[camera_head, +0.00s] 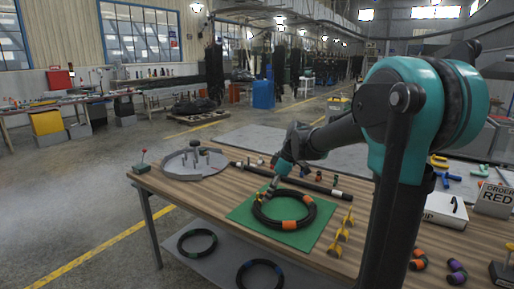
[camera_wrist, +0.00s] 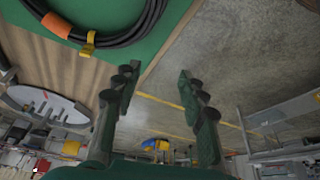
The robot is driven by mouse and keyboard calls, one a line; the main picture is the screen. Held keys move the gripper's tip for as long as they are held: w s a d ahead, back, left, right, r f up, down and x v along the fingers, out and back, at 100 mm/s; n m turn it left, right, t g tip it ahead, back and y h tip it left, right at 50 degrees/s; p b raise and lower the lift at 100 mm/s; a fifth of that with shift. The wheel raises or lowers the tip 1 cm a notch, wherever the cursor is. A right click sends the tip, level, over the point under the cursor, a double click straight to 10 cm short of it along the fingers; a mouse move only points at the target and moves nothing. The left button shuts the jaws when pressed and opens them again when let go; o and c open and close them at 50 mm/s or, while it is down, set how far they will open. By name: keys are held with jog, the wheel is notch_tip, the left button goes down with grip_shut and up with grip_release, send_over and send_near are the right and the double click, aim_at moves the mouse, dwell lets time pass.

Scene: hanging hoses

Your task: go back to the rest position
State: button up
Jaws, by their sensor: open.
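My gripper (camera_head: 274,184) is at the end of my arm, just above the far left side of a coiled black hose (camera_head: 308,217). The coil has orange bands and lies on a green mat (camera_head: 243,217) on the wooden table (camera_head: 185,190). In the wrist view my gripper (camera_wrist: 156,75) is open, with nothing between its fingers but the floor behind. The coil (camera_wrist: 125,38) shows there at the upper left, with an orange band and a yellow clip around it. I cannot tell from the head view whether the fingers touch the coil.
A round grey tray (camera_head: 174,171) with upright pegs stands at the table's far left. A black bar (camera_head: 313,187) lies behind the mat, and yellow pieces (camera_head: 341,235) stand right of it. More hose coils (camera_head: 197,242) lie on the lower shelf. A sign (camera_head: 495,197) reads "ORDER RED".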

jog(key=s+d+f+m+t+h, duration=0.1)
jog(key=s+d+f+m+h, duration=0.1)
jog(key=s+d+f+m, duration=0.5)
jog(key=s+d+f+m+t+h, duration=0.2)
jog(key=s+d+f+m, duration=0.5)
jog(key=s, duration=0.8)
jog(key=shift+d+f+m, duration=0.15)
jog(key=shift+f+m, duration=0.25)
jog(key=shift+f, duration=0.3)
jog(key=shift+c, duration=1)
jog(key=shift+s, duration=0.15)
